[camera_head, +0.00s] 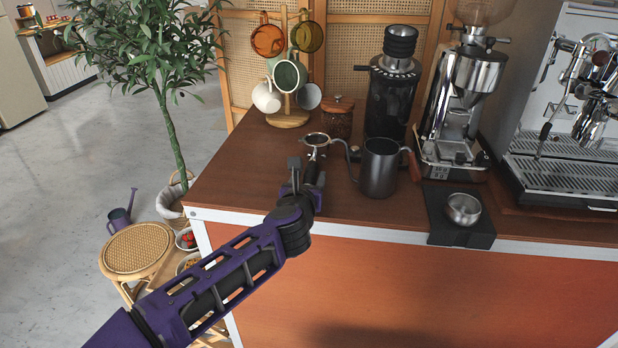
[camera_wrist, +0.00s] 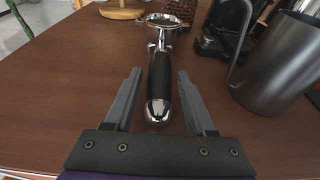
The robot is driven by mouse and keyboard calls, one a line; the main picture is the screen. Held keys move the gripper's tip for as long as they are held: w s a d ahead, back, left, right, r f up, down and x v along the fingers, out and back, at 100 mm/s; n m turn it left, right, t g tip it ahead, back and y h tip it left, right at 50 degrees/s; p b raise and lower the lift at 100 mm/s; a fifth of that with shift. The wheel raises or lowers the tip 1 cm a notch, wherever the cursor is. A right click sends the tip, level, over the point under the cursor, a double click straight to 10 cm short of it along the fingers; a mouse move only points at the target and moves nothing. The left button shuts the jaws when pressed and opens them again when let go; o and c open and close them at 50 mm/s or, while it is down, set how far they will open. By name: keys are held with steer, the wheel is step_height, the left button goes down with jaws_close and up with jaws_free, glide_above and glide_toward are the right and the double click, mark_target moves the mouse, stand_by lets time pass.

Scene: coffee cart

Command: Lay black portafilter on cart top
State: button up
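The portafilter, with a black handle and a chrome basket, is in the wrist view (camera_wrist: 163,80) with its handle pointing toward me and its round basket away. It appears to lie on the brown wooden cart top (camera_wrist: 70,90). In the head view its basket (camera_head: 316,140) shows beyond my gripper (camera_head: 305,175), which hides part of the handle. In the wrist view the two fingers of my gripper (camera_wrist: 158,95) are spread on either side of the handle, with a gap on both sides. The gripper is open and holds nothing. The cart top also shows in the head view (camera_head: 235,180).
A dark kettle (camera_head: 380,167) stands close right of the portafilter. A mug tree (camera_head: 288,118), a lidded jar (camera_head: 337,118) and a black grinder (camera_head: 392,95) stand behind. A metal cup (camera_head: 463,208) sits on a black mat at right. The cart top's left side is clear.

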steer(key=shift+o, duration=0.8)
steer(key=shift+f, duration=0.15)
